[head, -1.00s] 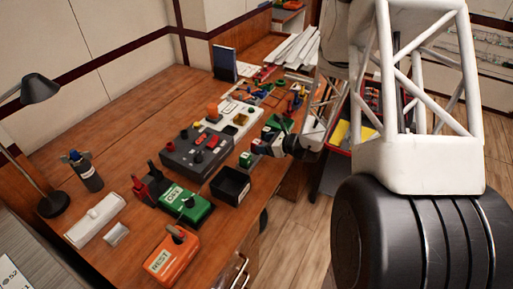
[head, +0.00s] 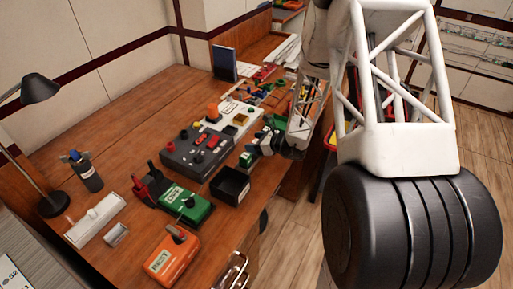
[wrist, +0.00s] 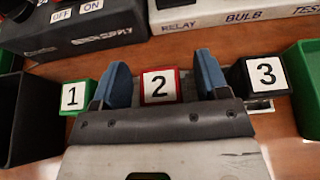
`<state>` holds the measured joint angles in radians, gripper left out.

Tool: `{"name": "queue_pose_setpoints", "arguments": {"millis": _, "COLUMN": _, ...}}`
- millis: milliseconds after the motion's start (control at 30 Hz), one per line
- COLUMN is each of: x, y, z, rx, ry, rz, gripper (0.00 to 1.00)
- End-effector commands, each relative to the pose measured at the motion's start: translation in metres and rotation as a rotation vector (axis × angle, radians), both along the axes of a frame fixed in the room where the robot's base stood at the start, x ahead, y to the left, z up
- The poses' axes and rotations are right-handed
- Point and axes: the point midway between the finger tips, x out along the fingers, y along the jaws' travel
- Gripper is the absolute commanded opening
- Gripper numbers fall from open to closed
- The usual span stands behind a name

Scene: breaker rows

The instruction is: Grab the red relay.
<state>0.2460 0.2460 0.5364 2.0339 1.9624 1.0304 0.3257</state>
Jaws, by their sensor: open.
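The red relay (wrist: 158,84), a small red block with a white label "2", shows in the wrist view between my gripper's two blue fingers. My gripper (wrist: 162,72) is open, with one finger on each side of the block. A gap shows beside each finger; whether the fingers have come down level with the block I cannot tell. A green block "1" (wrist: 75,95) stands just left of the left finger and a black block "3" (wrist: 262,76) just right of the right finger. In the head view my gripper (head: 256,153) hides the red relay.
A black open bin (head: 231,186) stands at the table's front edge and shows left in the wrist view (wrist: 22,118). A green bin (wrist: 301,75) is at the right. A dark power supply (head: 196,150) and a white relay-and-bulb panel (wrist: 215,13) lie behind the blocks.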

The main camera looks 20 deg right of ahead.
Motion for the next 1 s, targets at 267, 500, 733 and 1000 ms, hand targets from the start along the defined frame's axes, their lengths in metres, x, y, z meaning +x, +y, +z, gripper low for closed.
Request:
{"name": "queue_pose_setpoints", "arguments": {"millis": 267, "x": 0.0, "y": 0.0, "z": 0.0001, "rx": 0.0, "ry": 0.0, "rz": 0.0, "gripper": 0.57}}
{"name": "queue_pose_setpoints", "arguments": {"millis": 500, "x": 0.0, "y": 0.0, "z": 0.0001, "rx": 0.0, "ry": 0.0, "rz": 0.0, "gripper": 0.21}}
{"name": "queue_pose_setpoints", "arguments": {"millis": 733, "x": 0.0, "y": -0.0001, "z": 0.0003, "rx": 0.0, "ry": 0.0, "rz": 0.0, "gripper": 0.13}}
{"name": "queue_pose_setpoints", "arguments": {"millis": 1000, "x": 0.0001, "y": -0.0002, "z": 0.0048, "rx": -0.001, "ry": -0.002, "rz": 0.001, "gripper": 0.13}}
